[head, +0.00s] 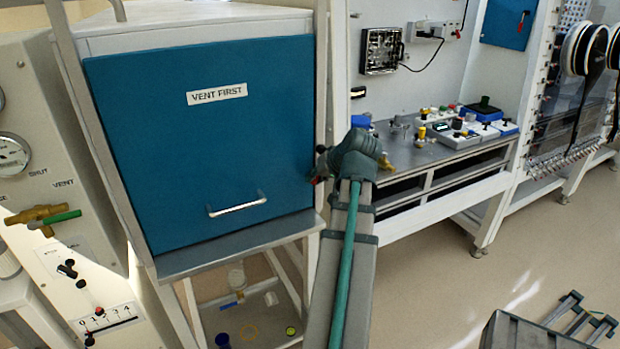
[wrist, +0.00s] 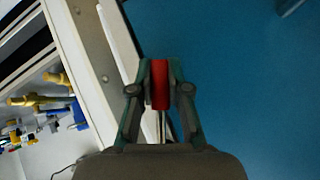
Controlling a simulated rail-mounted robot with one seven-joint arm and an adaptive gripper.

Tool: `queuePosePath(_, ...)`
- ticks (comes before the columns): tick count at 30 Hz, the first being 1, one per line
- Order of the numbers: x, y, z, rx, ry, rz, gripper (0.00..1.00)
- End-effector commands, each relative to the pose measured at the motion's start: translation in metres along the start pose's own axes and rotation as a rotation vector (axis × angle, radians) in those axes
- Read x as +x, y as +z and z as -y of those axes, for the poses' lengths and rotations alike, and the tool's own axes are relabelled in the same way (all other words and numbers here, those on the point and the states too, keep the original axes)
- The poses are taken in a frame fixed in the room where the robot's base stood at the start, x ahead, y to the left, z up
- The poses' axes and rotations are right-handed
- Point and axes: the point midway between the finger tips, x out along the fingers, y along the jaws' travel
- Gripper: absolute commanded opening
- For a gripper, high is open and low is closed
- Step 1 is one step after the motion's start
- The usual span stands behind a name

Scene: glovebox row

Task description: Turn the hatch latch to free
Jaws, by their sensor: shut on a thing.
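The blue hatch (head: 195,140) is closed on its white cabinet and carries a "VENT FIRST" label (head: 217,94). A silver bar handle (head: 237,205) is low on its face. My gripper (head: 320,166) is at the hatch's right edge. In the wrist view, my gripper (wrist: 160,80) is shut on the red grip of the latch (wrist: 160,92), with one finger on each side. A thin metal stem shows below the grip. The head view shows only a small dark red bit there, so I cannot tell the latch's angle from it.
A left panel carries a gauge (head: 12,155) and a green-handled valve (head: 58,218) near the words SHUT and VENT. A metal bench (head: 430,150) with small devices stands right of my arm. Open floor (head: 440,290) lies at the lower right.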

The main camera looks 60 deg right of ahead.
Motion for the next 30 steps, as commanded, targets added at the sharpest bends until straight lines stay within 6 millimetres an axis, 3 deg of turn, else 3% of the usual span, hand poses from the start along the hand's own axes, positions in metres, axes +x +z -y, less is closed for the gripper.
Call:
queuePosePath(5, 0.0, 0.0, 0.0, 0.001, 0.0, -0.001, 0.0)
queuePosePath(6, 0.0, 0.0, 0.0, 0.001, 0.0, -0.001, 0.18)
queuePosePath(11, 0.0, 0.0, 0.0, 0.001, -0.001, 0.0, 0.42)
queuePosePath(23, -0.004, 0.0, 0.0, 0.001, -0.001, 0.0, 0.42)
queuePosePath(30, -0.036, -0.001, 0.0, 0.001, 0.001, -0.003, 0.42)
